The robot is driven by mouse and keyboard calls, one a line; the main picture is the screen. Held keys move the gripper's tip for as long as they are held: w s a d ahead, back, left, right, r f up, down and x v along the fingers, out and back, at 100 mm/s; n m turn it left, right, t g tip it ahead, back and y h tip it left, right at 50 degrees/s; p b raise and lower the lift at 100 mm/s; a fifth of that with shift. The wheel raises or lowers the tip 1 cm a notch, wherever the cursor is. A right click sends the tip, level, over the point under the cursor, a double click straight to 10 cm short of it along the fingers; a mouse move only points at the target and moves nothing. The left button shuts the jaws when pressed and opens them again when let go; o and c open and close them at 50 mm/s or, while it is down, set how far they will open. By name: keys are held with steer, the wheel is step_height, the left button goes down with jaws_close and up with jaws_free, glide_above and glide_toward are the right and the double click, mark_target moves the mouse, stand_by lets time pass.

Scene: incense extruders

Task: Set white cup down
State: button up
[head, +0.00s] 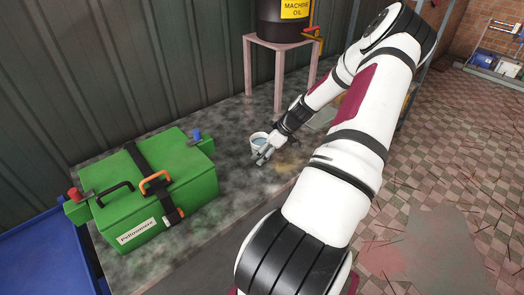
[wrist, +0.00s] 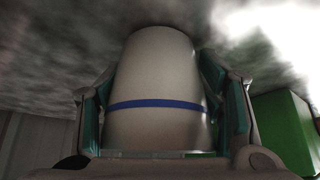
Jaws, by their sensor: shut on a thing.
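The white cup (head: 257,138) is near the middle of the mottled grey bench in the head view, right of the green box. Its open top shows a bluish inside. In the wrist view the cup (wrist: 155,75) fills the middle and has a blue band around it. My gripper (head: 264,156) is shut on the cup, with one finger on each side of it in the wrist view (wrist: 160,110). The cup looks upright in the head view. It is at or very close to the bench top; I cannot tell whether its base touches.
The green box (head: 170,165) with orange and black handles stands left on the bench (head: 232,190). A pinkish stool (head: 279,45) bearing a dark machine oil drum (head: 285,22) stands behind. A blue bin (head: 45,255) is at lower left. Bench around the cup is clear.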

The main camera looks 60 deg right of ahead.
steer(key=o, duration=1.7)
steer(key=shift+o, duration=0.2)
steer(key=v, duration=1.2)
steer(key=w+a+r+g+h, duration=0.15)
steer(key=w+a+r, duration=0.35)
steer(key=a+r, duration=0.5)
steer(key=w+a+r+g+h, duration=0.1)
steer(key=w+a+r+g, duration=0.4)
steer(key=a, duration=0.8)
steer(key=s+a+r+m+t, duration=0.1)
steer(key=s+a+r+t, duration=0.1)
steer(key=s+a+r, duration=0.2)
steer(key=s+a+r+m+t, duration=0.1)
steer(key=s+a+r, duration=0.3)
steer(key=a, duration=0.6)
steer(key=s+a+r+m+t, duration=0.1)
steer(key=s+a+r, duration=0.3)
steer(key=a, duration=0.4)
steer(key=shift+s+r+t+y, duration=0.2)
steer(key=shift+r+t+y, duration=0.2)
steer(key=shift+t, duration=0.45)
